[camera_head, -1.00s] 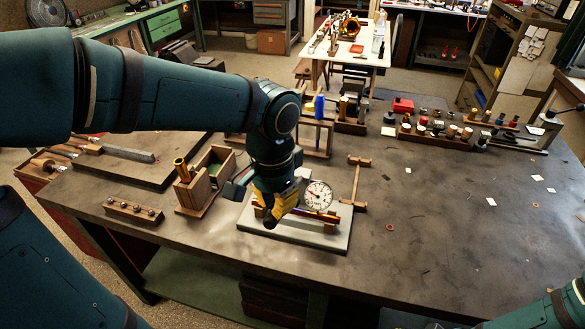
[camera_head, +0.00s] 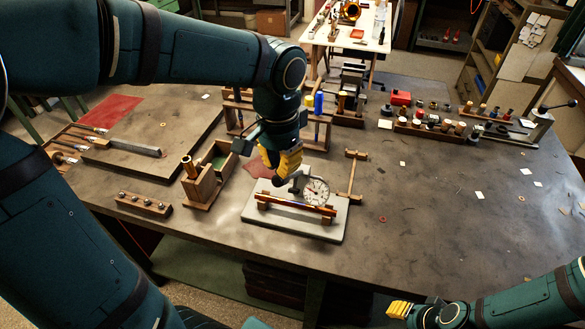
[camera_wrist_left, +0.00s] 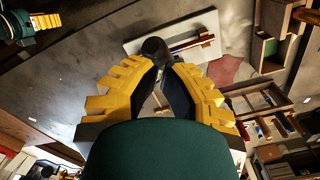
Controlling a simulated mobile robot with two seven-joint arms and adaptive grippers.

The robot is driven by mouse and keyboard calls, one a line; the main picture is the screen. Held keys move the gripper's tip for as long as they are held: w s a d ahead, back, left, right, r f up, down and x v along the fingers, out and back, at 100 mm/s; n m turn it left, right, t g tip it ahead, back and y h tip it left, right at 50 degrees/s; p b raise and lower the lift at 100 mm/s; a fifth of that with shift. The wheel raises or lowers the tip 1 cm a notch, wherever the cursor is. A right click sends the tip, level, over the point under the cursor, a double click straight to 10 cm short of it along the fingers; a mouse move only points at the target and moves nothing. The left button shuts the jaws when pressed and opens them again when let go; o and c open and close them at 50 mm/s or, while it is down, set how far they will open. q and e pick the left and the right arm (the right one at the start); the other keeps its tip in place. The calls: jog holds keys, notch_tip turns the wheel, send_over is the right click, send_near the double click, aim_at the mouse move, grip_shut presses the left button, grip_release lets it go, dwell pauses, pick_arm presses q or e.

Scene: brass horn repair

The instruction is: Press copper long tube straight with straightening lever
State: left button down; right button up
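The copper long tube (camera_head: 297,207) lies across wooden supports on a pale flat base (camera_head: 320,233), in front of a round dial gauge (camera_head: 317,190). It also shows in the left wrist view (camera_wrist_left: 190,43), partly hidden. My left gripper (camera_head: 284,172) is above the back of this base, clear of the tube. Its yellow fingers close around the dark knob (camera_wrist_left: 155,47) of what looks like the straightening lever, whose grey arm (camera_head: 299,179) stands behind the tube. My right gripper (camera_head: 399,310) is at the front, far from the tube; its finger gap cannot be made out.
A wooden box (camera_head: 207,174) stands left of the base, and a small block with balls (camera_head: 143,204) lies front left. A wooden stand (camera_head: 351,176) is to the right. Racks and jars (camera_head: 430,130) fill the back. The table's right side is mostly clear.

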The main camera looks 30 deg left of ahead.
pick_arm(q)
jog(key=shift+w+r+p, duration=0.25)
jog(key=shift+r+p, duration=0.15)
jog(key=shift+r, duration=0.35)
notch_tip(320, 180, up, 2)
jog(key=shift+r+p, duration=0.25)
jog(key=shift+p, duration=0.75)
jog(key=shift+r+p, duration=0.3)
jog(key=shift+r, duration=1.4)
